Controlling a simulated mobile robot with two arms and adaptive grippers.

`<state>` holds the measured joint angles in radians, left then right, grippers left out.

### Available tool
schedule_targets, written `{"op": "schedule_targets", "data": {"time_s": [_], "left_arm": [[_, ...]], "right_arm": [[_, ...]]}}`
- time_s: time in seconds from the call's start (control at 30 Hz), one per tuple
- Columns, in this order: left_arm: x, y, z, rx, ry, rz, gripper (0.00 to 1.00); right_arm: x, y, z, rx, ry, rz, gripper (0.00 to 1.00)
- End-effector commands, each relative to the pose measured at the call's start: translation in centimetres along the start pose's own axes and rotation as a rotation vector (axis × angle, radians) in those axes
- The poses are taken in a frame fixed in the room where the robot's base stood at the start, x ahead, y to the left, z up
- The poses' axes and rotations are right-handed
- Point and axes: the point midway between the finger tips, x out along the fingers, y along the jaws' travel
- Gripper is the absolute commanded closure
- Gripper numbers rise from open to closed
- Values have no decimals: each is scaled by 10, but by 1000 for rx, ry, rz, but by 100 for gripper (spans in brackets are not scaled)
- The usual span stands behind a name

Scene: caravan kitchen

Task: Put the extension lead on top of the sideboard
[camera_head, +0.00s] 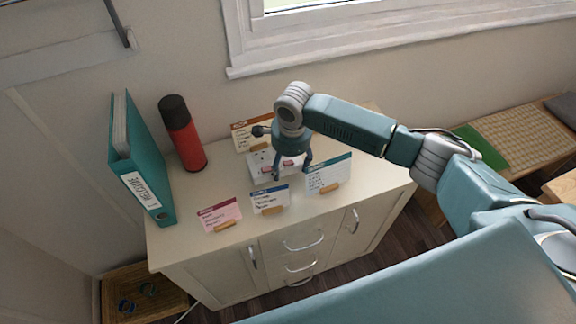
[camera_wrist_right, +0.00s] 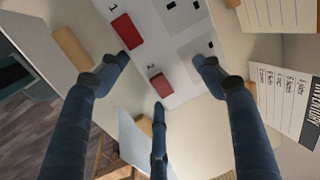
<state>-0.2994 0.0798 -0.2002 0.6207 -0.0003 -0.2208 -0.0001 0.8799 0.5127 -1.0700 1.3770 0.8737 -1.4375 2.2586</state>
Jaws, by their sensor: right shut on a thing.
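The extension lead (camera_head: 258,168) is a white block with red numbered switches and dark sockets. It is over the sideboard top (camera_head: 218,180), among the standing cards; I cannot tell whether it touches the surface. My right gripper (camera_head: 292,173) points down over it from the right, shut on the lead. In the right wrist view, the lead (camera_wrist_right: 185,50) lies between the fingers (camera_wrist_right: 163,75), partly covered by their tips. The sideboard is cream, with drawers and doors with metal handles. My left gripper is out of view.
A teal binder (camera_head: 140,160) and red flask (camera_head: 184,138) stand at the left. Cards on small wooden holders surround the lead: pink (camera_head: 218,213), blue-topped (camera_head: 268,197), teal-topped (camera_head: 328,174), and orange-topped behind (camera_head: 250,133). The window wall is behind; a bench (camera_head: 525,130) stands right.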

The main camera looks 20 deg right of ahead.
Motion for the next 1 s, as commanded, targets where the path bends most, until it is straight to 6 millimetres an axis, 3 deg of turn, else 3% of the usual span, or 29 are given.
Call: {"op": "schedule_targets", "data": {"time_s": [0.17, 0.53, 0.57, 0.63, 1.0], "left_arm": [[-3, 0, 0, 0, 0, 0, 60], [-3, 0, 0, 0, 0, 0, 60], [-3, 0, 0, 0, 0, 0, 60], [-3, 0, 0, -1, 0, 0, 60], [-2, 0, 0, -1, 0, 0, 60]], "right_arm": [[16, 2, 0, 0, -1, -3, 80], [20, 2, 1, 1, -3, -3, 80], [22, 3, 0, 0, -1, -1, 32], [21, 3, 0, 0, -1, -1, 18], [18, 2, 0, 0, 0, -2, 15]]}}
